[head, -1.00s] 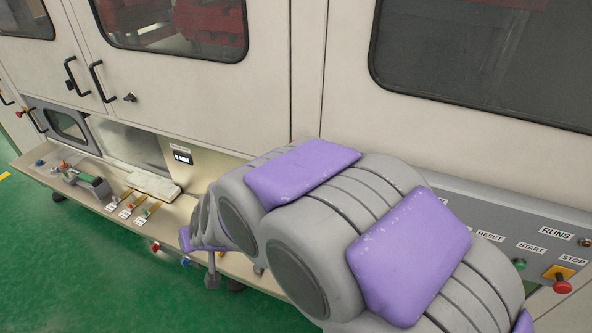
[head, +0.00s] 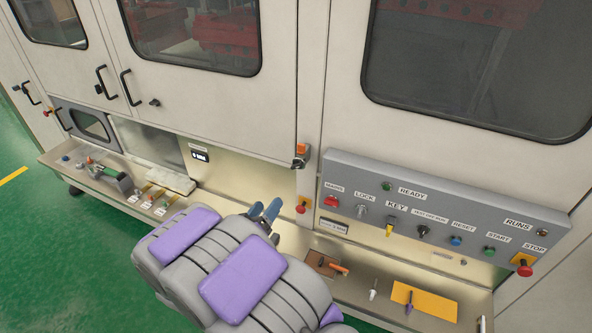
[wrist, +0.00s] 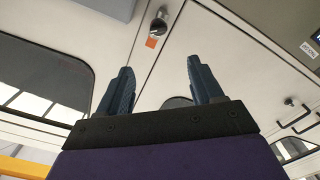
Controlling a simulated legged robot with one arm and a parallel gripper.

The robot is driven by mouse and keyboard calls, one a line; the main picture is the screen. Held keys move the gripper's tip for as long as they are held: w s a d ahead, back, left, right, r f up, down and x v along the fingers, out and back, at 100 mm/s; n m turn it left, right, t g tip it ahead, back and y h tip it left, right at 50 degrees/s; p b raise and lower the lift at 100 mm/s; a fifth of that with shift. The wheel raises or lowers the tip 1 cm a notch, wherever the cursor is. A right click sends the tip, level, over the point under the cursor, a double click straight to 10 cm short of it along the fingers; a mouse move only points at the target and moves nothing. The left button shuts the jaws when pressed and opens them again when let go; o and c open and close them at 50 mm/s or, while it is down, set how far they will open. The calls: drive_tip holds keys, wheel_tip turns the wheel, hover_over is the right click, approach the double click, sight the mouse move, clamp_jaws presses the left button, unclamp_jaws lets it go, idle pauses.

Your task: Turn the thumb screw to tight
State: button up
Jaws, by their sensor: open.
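I cannot tell for sure which part is the thumb screw. A small dark knob (head: 154,102) sits on the left door beside the handles; it also shows in the wrist view (wrist: 289,101). A metal fitting (head: 301,161) with an orange block is on the door's right edge; it also shows in the wrist view (wrist: 158,24), beyond the fingertips and apart from them.
A grey control panel (head: 340,168) with labelled buttons and a key switch is at the right. The shelf (head: 385,267) below holds an orange-handled tool (head: 333,266), a yellow sheet (head: 430,305) and, at the left, a green-and-grey device (head: 107,172). The green floor in front is clear.

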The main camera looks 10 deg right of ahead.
sight(295, 168)
drive_tip(key=x, duration=0.8)
drive_tip(key=p+x, duration=0.1)
drive_tip(key=x, duration=0.7)
drive_tip(key=shift+d, duration=0.4)
drive_tip(key=shift+w+d, duration=0.25)
drive_tip(key=shift+w, duration=0.3)
drive_tip(key=shift+a, duration=0.35)
drive_tip(key=shift+d, duration=0.3)
drive_tip(key=c, duration=0.6)
drive_tip(key=shift+f, duration=0.1)
drive_tip(key=c, duration=0.5)
drive_tip(key=shift+o, duration=0.2)
